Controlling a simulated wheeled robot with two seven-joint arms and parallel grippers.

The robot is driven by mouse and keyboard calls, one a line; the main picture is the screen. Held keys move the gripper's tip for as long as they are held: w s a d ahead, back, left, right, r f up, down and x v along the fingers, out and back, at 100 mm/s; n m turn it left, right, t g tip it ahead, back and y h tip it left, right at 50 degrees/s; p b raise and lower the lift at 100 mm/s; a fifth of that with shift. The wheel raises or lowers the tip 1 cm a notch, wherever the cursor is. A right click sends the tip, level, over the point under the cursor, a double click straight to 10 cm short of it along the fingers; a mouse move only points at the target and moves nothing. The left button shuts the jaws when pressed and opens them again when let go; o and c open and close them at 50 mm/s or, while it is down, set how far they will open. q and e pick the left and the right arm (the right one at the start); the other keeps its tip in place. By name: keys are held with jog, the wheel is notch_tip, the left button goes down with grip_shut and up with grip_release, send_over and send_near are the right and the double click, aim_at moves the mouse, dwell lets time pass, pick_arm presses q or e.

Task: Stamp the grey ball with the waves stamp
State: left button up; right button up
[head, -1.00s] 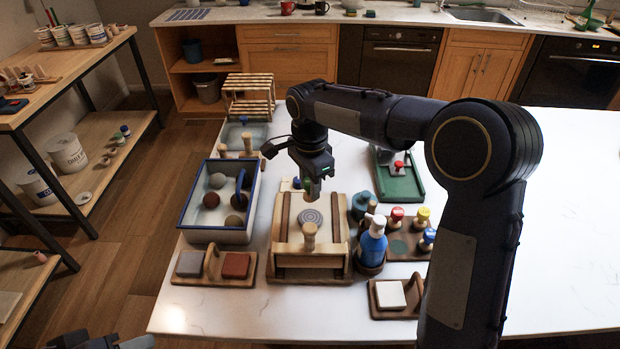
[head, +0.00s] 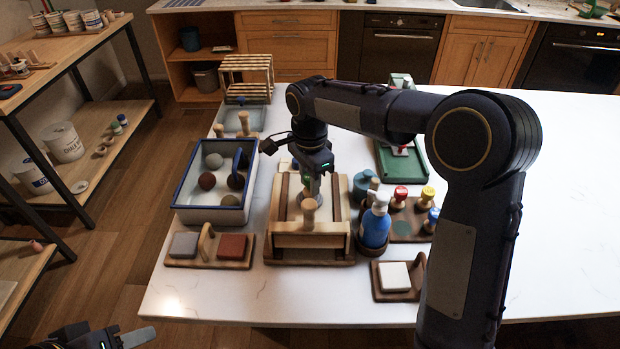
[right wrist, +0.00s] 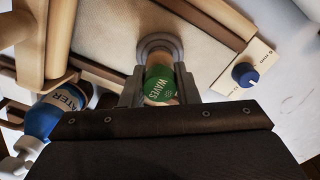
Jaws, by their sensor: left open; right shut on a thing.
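My right gripper (head: 313,190) is shut on the waves stamp, low over the wooden press board (head: 343,235). In the right wrist view the stamp's green cap (right wrist: 160,85) reads "WAVES", between the fingers of my right gripper (right wrist: 158,92). The stamp's far end is over a flat, round grey clay piece (right wrist: 155,42); I cannot tell whether they touch. In the head view the gripper mostly hides this clay. My left gripper (head: 128,338) is open and empty at the bottom left, partly out of frame.
A blue-rimmed tray (head: 208,216) with several balls stands left of the board. A blue bottle (head: 375,226) and several stamps with coloured tops (head: 401,193) stand right. The table's right side is clear.

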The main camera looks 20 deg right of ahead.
jog(key=shift+f+b, duration=0.45)
jog(key=shift+f, duration=0.3)
dwell(0.8)
jog(key=shift+r+p, duration=2.55)
jog(key=shift+r, duration=0.5)
